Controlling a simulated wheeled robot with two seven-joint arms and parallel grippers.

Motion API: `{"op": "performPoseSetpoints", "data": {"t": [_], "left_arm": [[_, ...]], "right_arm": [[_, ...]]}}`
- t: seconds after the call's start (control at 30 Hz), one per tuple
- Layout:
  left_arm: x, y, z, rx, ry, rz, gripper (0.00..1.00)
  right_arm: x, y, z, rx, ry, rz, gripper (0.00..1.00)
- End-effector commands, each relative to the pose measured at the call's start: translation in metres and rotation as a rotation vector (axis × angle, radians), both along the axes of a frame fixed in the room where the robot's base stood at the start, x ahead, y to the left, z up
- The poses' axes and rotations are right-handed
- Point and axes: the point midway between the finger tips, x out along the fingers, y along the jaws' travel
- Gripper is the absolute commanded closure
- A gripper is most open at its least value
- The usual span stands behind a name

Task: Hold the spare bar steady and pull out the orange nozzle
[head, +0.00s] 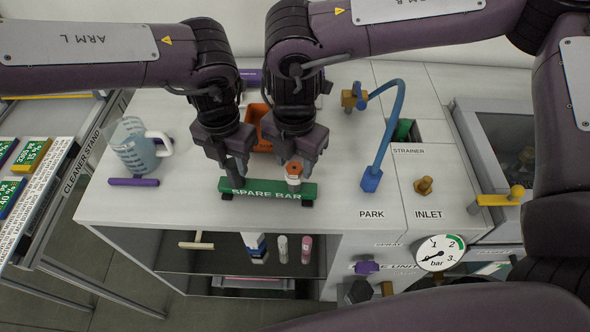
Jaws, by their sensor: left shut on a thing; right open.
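The green spare bar (265,195) lies on the white worktop, its label facing me. A nozzle with an orange top (294,169) and a pale lower part stands upright at its right end. My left gripper (231,170) is shut on the dark upright post at the bar's left end. My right gripper (295,163) is open at the nozzle, its fingers pointing down. I cannot tell whether its fingers touch the nozzle. The nozzle's foot in the bar is partly hidden.
A blue curved spout (385,140) stands to the right, near the PARK label. A clear jug (132,148) and a purple bar (133,182) are on the left. An orange container (257,118) is behind my grippers. The worktop between bar and spout is clear.

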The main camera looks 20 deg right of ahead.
Motion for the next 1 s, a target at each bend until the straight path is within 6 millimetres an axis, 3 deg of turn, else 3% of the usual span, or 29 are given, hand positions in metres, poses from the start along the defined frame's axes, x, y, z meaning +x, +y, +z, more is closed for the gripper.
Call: {"op": "performPoseSetpoints", "data": {"t": [0.2,0.67,1.0], "left_arm": [[0.0,0.0,0.0,0.0,0.0,0.0,1.0],[0.0,0.0,0.0,0.0,0.0,0.0,1.0],[0.0,0.0,0.0,0.0,0.0,-0.001,1.0]], "right_arm": [[0.0,0.0,-0.015,0.002,0.001,-0.001,0.56],[0.0,0.0,-0.017,0.001,-0.001,0.0,0.56],[0.0,0.0,-0.017,0.001,-0.001,0.0,1.0]]}}
